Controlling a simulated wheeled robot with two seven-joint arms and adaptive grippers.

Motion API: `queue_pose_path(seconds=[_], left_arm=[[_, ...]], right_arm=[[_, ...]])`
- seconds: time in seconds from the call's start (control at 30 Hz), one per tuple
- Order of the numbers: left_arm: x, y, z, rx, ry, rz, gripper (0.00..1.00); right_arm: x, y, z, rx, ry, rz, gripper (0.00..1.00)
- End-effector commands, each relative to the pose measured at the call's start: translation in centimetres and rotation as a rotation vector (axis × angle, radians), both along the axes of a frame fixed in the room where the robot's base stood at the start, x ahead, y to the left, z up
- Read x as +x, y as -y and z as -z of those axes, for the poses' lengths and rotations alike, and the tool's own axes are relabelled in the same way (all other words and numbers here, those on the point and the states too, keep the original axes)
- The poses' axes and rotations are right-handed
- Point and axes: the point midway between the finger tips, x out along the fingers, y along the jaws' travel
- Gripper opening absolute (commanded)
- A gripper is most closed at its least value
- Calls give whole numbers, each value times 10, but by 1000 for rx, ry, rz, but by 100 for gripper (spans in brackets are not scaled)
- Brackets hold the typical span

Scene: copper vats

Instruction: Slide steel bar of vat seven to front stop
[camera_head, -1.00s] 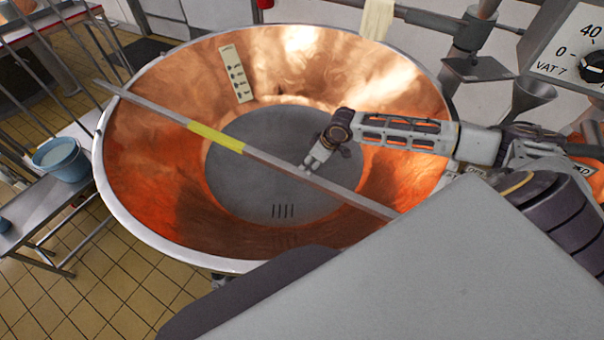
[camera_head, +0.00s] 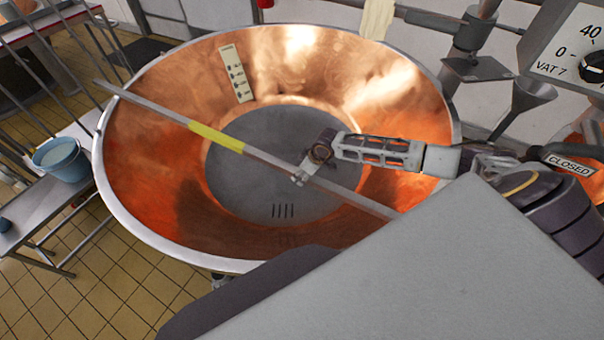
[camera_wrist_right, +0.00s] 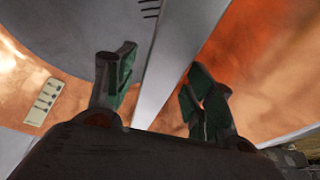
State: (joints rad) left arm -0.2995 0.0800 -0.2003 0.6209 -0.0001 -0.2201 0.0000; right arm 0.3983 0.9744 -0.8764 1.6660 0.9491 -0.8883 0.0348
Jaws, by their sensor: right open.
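The steel bar (camera_head: 270,158) lies across the copper vat (camera_head: 160,180), running from the upper left rim toward the lower right. A yellow band (camera_head: 216,137) marks part of it. My right gripper (camera_head: 299,179) is at the bar, right of the yellow band. In the right wrist view the open fingers (camera_wrist_right: 158,92) stand on either side of the bar (camera_wrist_right: 178,60), with gaps between them and it. The bar's lower right end is hidden behind a grey surface in the head view. I cannot make out a front stop. My left gripper is not in view.
The VAT 7 dial panel (camera_head: 575,55) is at the upper right, with a CLOSED tag (camera_head: 569,164) below it. A measuring strip (camera_head: 237,73) is on the vat's inner wall. A blue bucket (camera_head: 60,160) stands on a bench at the left.

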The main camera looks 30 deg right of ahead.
Motion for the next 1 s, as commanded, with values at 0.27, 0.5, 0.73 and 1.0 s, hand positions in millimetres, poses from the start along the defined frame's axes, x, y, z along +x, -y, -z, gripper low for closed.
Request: queue_pose_path(seconds=[0.27, 0.5, 0.73, 1.0], left_arm=[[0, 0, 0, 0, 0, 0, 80], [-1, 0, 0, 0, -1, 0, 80], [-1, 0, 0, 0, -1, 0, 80], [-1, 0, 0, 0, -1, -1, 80]], right_arm=[[3, -2, 7, -1, 2, -1, 54], [3, -2, 7, 0, 1, -1, 51], [3, -2, 7, 0, 1, -1, 21], [3, -2, 7, 0, 1, -1, 0]])
